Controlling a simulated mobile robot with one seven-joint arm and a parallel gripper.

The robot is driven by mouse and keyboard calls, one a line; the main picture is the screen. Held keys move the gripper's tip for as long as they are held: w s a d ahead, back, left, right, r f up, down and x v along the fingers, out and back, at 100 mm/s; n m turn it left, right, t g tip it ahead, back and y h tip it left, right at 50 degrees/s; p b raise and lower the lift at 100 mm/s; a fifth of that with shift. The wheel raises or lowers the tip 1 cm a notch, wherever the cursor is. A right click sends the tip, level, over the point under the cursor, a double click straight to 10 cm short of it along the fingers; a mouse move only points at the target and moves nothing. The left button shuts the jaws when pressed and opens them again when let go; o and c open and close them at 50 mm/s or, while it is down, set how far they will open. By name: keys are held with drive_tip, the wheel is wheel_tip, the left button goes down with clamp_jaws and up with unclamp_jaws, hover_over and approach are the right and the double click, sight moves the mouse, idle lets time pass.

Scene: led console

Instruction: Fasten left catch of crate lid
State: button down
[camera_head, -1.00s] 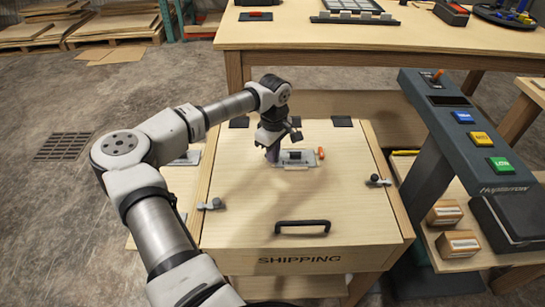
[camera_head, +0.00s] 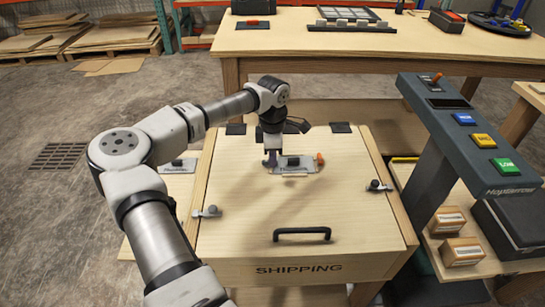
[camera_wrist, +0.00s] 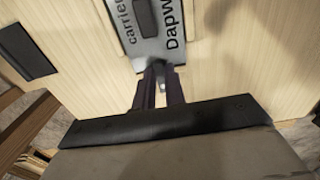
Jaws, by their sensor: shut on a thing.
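The crate lid (camera_head: 250,200) is a pale wooden panel lying closed on the crate marked SHIPPING. The left catch (camera_head: 207,212), a small grey lever with a knob, is at the lid's left edge. The right catch (camera_head: 378,186) is at the right edge. My gripper (camera_head: 270,161) is over the far half of the lid, away from the left catch. It is shut at the left end of a grey metal carrier plate (camera_head: 293,165). In the wrist view the fingers (camera_wrist: 158,68) meet the plate's lettered end (camera_wrist: 150,45); their tips partly hide the contact.
A black handle (camera_head: 302,233) stands up from the lid's near part. A console (camera_head: 470,135) with coloured buttons stands close on the right. A wooden table (camera_head: 370,45) is behind. The lid between the plate and the handle is clear.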

drive_tip(key=shift+w+a, duration=0.1)
idle(0.3)
drive_tip(key=c, duration=1.5)
unclamp_jaws()
drive_tip(key=shift+o, duration=0.2)
wheel_tip(320, 180, up, 14)
drive_tip(key=shift+b, duration=0.35)
drive_tip(key=shift+f, duration=0.1)
